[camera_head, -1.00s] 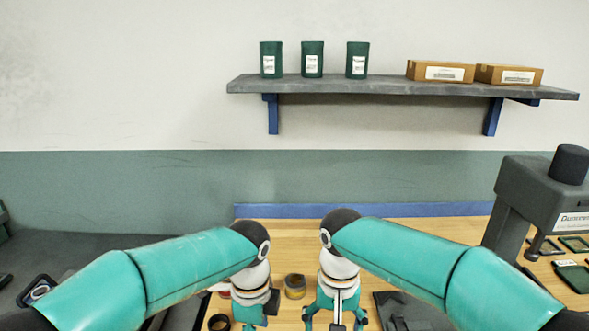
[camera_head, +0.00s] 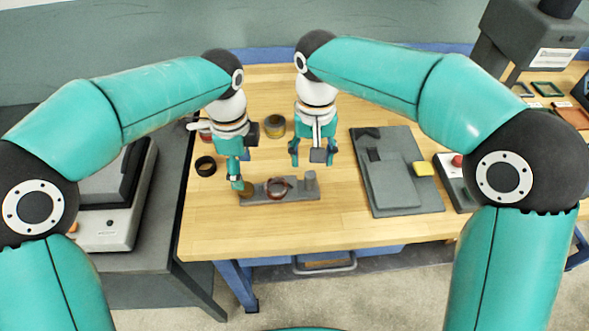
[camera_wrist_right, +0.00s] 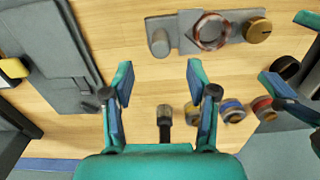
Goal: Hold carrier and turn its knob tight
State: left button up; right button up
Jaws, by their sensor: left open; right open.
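The carrier (camera_head: 292,193) is a grey bar lying on the wooden bench, with a dark red ring (camera_head: 278,187) at its middle and a grey post (camera_head: 310,179) at its right end. Its brass knob (camera_head: 246,189) is at the left end; the knob (camera_wrist_right: 258,29) shows clearly in the right wrist view. My left gripper (camera_head: 237,183) is open, pointing down right by the knob end and partly covering it; I cannot tell whether they touch. My right gripper (camera_head: 313,162) is open and empty, above the bench behind the carrier's right part.
A black ring (camera_head: 206,166) and a yellowish roll (camera_head: 275,126) stand behind the carrier. A grey plate (camera_head: 390,185) with a yellow block (camera_head: 424,169) lies to the right. A grey press (camera_head: 520,45) stands at back right. The bench front is clear.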

aim_at(311, 174)
jog(key=n, duration=0.3)
jog(key=shift+n, duration=0.4)
jog(key=n, duration=0.3)
jog(key=shift+s+d+n, duration=0.1)
jog(key=shift+n, duration=0.3)
jog(key=n, duration=0.4)
jog(key=shift+r, duration=0.15)
jog(key=n, duration=0.4)
jog(key=shift+r+n, duration=0.1)
jog(key=shift+n, duration=0.2)
jog(key=n, duration=0.4)
jog(key=shift+d+r, duration=0.1)
jog(key=shift+r, duration=0.1)
jog(key=n, duration=0.4)
jog(key=shift+r, duration=0.2)
jog(key=n, duration=0.6)
jog(key=shift+r, duration=0.35)
jog(key=n, duration=0.2)
jog(key=shift+r+n, duration=0.25)
jog(key=shift+n, duration=0.05)
jog(key=shift+r+n, duration=0.25)
jog(key=shift+n, duration=0.25)
jog(key=shift+a+f, duration=0.15)
jog(key=shift+a, duration=0.1)
notch_tip(311, 174, down, 11)
jog(key=shift+f, duration=0.15)
jog(key=shift+c, duration=0.3)
